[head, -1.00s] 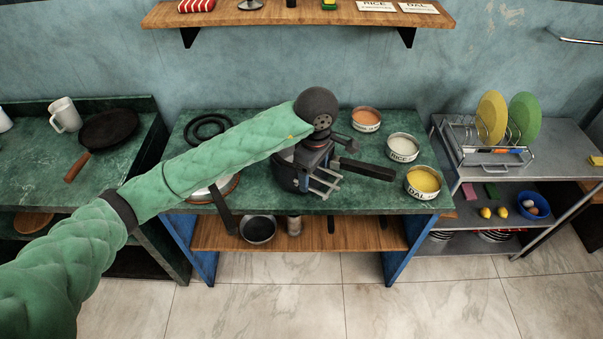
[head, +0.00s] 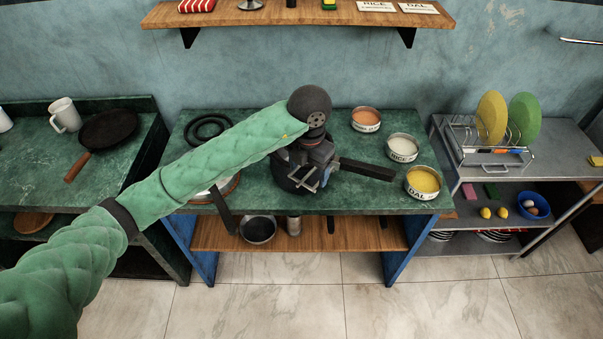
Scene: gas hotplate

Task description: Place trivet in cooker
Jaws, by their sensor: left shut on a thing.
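The cooker (head: 285,180) is a dark pot with a long black handle pointing right, standing on the green counter. My left arm reaches over the counter from the left. My left gripper (head: 311,172) is over the cooker's opening, pointing down, and hides much of its inside. It is shut on a small silver metal piece with bars, which looks like the trivet (head: 320,181). The trivet is at or just inside the cooker's mouth; I cannot tell whether it touches the bottom. My right gripper is not in view.
Several open tins stand right of the cooker, including the rice tin (head: 403,148) and the dal tin (head: 422,182). A black ring coil (head: 207,129) lies at the back left. A pan (head: 258,229) sits on the lower shelf. A dish rack (head: 490,150) stands farther right.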

